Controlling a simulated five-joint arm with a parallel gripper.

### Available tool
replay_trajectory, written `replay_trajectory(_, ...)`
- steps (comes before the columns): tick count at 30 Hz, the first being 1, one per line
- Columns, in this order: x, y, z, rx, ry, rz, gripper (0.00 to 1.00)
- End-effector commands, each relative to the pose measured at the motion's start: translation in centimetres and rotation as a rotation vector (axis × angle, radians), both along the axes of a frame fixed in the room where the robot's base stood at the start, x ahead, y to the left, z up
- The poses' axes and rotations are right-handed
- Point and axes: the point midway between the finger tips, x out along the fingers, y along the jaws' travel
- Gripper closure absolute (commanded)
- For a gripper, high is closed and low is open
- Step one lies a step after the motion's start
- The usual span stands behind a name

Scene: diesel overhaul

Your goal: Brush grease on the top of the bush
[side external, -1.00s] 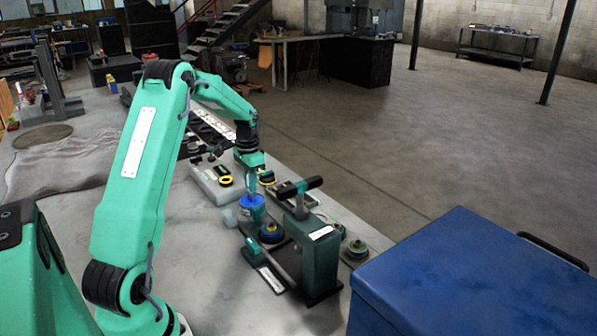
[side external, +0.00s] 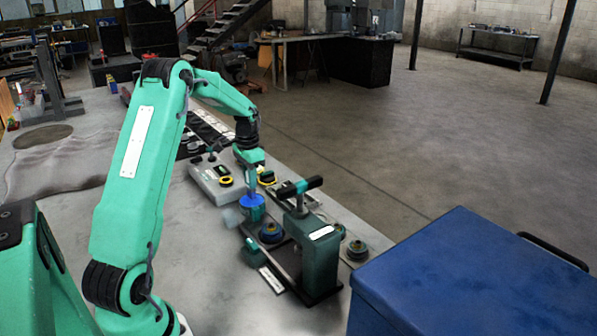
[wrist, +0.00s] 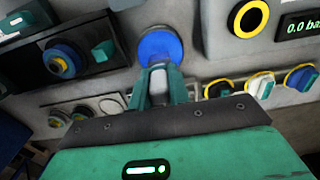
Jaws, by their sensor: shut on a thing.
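My gripper (wrist: 157,92) is shut on a slim pale grey handle (wrist: 158,80), apparently the brush; it points down in the side view (side external: 251,184). A round blue disc (wrist: 160,45), which looks like a grease pot's top, lies just beyond the fingers, and it also shows in the side view (side external: 252,201). The brush's tip is hidden, and I cannot tell if it touches the blue. A round part with a blue ring and brass-coloured centre (side external: 271,232), likely the bush, sits beside the green press (side external: 317,255). It shows at upper left in the wrist view (wrist: 62,60).
The press's black-gripped lever (side external: 300,187) stands up right of my gripper. A grey box with a yellow ring (side external: 213,181) and a pressure display (wrist: 300,26) is behind. Coloured knobs (wrist: 260,85) line one side. A blue chest (side external: 470,275) fills the right foreground.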

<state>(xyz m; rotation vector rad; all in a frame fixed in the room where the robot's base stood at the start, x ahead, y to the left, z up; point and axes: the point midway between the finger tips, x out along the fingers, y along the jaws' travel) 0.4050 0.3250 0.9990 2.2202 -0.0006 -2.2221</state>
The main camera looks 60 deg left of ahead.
Motion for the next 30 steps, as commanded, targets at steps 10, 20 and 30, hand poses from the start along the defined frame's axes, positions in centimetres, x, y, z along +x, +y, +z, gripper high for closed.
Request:
replay_trajectory(10,0.1,0.0,2.1,0.002,-0.003,0.0,1.0)
replay_trajectory(20,0.0,0.0,4.0,0.001,-0.002,0.0,1.0)
replay_trajectory(30,0.0,0.0,5.6,0.002,-0.002,0.0,1.0)
